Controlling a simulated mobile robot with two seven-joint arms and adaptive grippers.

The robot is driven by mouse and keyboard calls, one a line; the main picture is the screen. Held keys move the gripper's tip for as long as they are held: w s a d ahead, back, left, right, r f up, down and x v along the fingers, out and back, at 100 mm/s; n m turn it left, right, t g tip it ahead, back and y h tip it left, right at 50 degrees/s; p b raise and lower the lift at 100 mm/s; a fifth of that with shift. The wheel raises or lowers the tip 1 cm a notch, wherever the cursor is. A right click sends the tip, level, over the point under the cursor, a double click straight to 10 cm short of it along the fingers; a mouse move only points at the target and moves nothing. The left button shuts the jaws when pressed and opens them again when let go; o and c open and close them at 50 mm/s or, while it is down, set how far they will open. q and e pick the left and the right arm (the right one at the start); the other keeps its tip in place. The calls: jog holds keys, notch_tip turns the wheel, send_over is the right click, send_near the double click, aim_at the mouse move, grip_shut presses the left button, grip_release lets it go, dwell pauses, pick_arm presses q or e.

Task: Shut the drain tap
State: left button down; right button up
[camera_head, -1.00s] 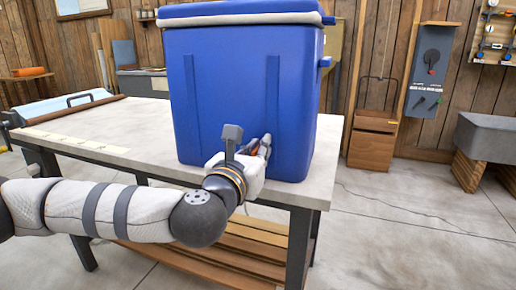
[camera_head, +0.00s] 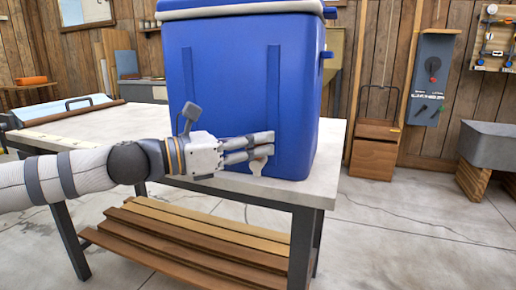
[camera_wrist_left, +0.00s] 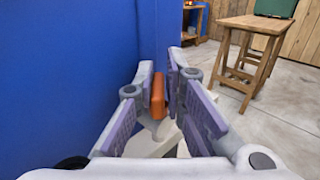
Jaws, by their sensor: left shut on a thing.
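A pale spout (camera_head: 257,165) shows just below my fingers in the head view. In the left wrist view an orange tap handle (camera_wrist_left: 158,95) stands between the finger pads, with the cooler wall on the left. My left gripper (camera_head: 266,144) reaches in from the left along the cooler's face and is shut on the tap handle. In the head view the fingers hide the handle. My right gripper is not in view.
The pale table top (camera_head: 100,125) is mostly clear left of the cooler. A shelf with wooden slats (camera_head: 190,235) sits below it. A wooden table (camera_wrist_left: 255,30) stands farther off in the left wrist view.

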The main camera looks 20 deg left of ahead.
pick_arm(q)
jog(key=m+g+h+p, duration=0.2)
jog(key=g, duration=0.1)
jog(key=shift+w+a+r+m, duration=0.1)
jog(key=shift+r+m, duration=0.05)
jog(key=shift+m, duration=0.15)
jog(key=shift+m+g+h, duration=0.6)
jog(key=shift+g+h, duration=0.1)
jog(key=shift+g, duration=0.3)
jog(key=shift+f+m+g+h, duration=0.2)
jog(key=shift+m+g, duration=0.2)
jog(key=shift+g, duration=0.2)
jog(key=shift+f+m+g+h, duration=0.2)
jog(key=shift+m+g, duration=0.2)
jog(key=shift+g, duration=0.6)
jog(key=c, duration=1.7)
grip_release()
jog(key=shift+r, duration=0.1)
jog(key=v, duration=0.7)
jog(key=shift+a+m, duration=0.3)
jog(key=shift+a, duration=0.05)
